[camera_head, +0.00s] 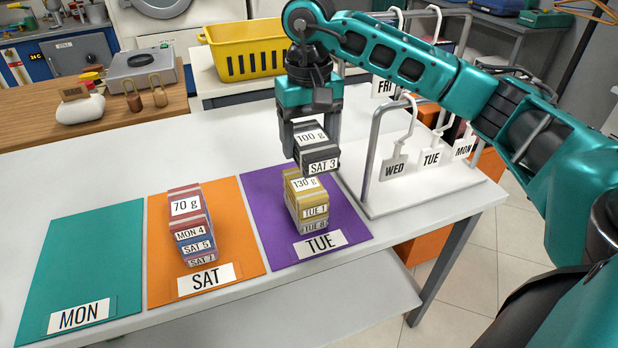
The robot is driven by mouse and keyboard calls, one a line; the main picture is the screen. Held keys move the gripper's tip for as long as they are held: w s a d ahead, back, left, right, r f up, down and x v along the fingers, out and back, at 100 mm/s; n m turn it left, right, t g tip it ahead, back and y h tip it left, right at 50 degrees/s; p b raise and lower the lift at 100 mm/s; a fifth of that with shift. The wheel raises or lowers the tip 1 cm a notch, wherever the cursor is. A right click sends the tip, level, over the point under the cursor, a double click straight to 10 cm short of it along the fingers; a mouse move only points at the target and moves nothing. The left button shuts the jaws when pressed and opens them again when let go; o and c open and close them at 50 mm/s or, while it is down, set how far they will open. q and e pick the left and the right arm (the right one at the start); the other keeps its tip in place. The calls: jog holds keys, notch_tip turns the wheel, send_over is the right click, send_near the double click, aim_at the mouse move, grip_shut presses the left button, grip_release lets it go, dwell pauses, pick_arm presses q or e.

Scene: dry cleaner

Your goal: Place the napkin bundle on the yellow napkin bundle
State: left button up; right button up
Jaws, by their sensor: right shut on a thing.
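My right gripper (311,130) is shut on a dark grey napkin bundle (322,158) labelled "100 g" and "SAT 3". It holds the bundle just above and slightly right of the yellow napkin bundle (312,198), labelled "130 g" and "TUE 1". I cannot tell whether the two touch. The yellow bundle lies on a grey bundle (316,224) whose label is partly readable, on the purple TUE mat (268,205). The held bundle hides the yellow one's far upper part. My left gripper is not in view.
A stack with a red bundle (185,191) on top stands on the orange SAT mat (236,240). The teal MON mat (100,250) is empty. A rack (420,195) with day tags stands close at the right. A yellow basket (246,52) is behind.

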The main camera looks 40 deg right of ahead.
aim_at(309, 135)
notch_tip(309, 135, down, 8)
jog(key=shift+f, duration=0.1)
dwell(0.4)
jog(key=shift+f+b, duration=0.2)
jog(key=shift+b, duration=0.15)
jog(key=o, duration=1.1)
jog(key=shift+r, duration=0.1)
notch_tip(309, 135, up, 12)
jog(key=shift+r+p, duration=0.15)
jog(key=shift+p, duration=0.25)
